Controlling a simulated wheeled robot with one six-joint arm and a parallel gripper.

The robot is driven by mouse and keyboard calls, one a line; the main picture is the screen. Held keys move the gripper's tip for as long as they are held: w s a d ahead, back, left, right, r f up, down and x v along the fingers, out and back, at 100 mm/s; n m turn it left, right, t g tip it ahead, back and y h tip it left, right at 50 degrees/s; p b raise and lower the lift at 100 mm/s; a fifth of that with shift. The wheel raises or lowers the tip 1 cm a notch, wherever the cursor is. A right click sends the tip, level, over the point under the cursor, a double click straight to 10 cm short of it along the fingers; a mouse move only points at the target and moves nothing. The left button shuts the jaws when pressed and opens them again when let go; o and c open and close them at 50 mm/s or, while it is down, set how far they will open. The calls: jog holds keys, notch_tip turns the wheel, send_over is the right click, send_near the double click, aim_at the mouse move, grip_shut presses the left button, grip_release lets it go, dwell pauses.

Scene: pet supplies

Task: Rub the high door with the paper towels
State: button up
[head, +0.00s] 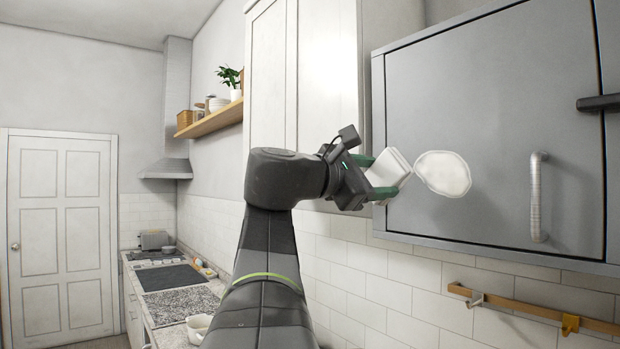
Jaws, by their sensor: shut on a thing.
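The high door (490,110) is a grey cabinet door on the right wall, closed, with a vertical metal handle (537,197) toward its right side. A white rounded patch (443,173) shows on the lower left of the door; it looks like a smear on the surface. My gripper (382,176), with green fingers, is shut on the folded white paper towels (393,166). The towels are just left of the white patch, near the door's lower left edge. I cannot tell whether they touch the door.
A white wall cabinet (300,80) stands left of the door, close behind my arm. Below the door runs a wooden rail (535,308) with hooks. A counter with a hob (170,277) and a shelf (212,118) are farther back. A white room door (62,230) is at far left.

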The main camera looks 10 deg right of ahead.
aim_at(409, 176)
jog(key=shift+w+d, duration=0.1)
jog(key=shift+d, duration=0.35)
jog(key=shift+x, duration=2.3)
jog(key=shift+p+x, duration=0.45)
jog(key=shift+x, duration=0.5)
jog(key=shift+s+d, duration=0.3)
jog(key=shift+s, duration=0.3)
jog(key=shift+s+d, duration=0.3)
jog(key=shift+s, duration=0.3)
jog(key=shift+s+d, duration=0.3)
jog(key=shift+s, duration=0.25)
jog(key=shift+s+d, duration=0.7)
jog(key=shift+s, duration=0.4)
jog(key=shift+s+d, duration=0.7)
jog(key=shift+s, duration=0.4)
jog(key=shift+s+d, duration=0.7)
jog(key=shift+s, duration=0.4)
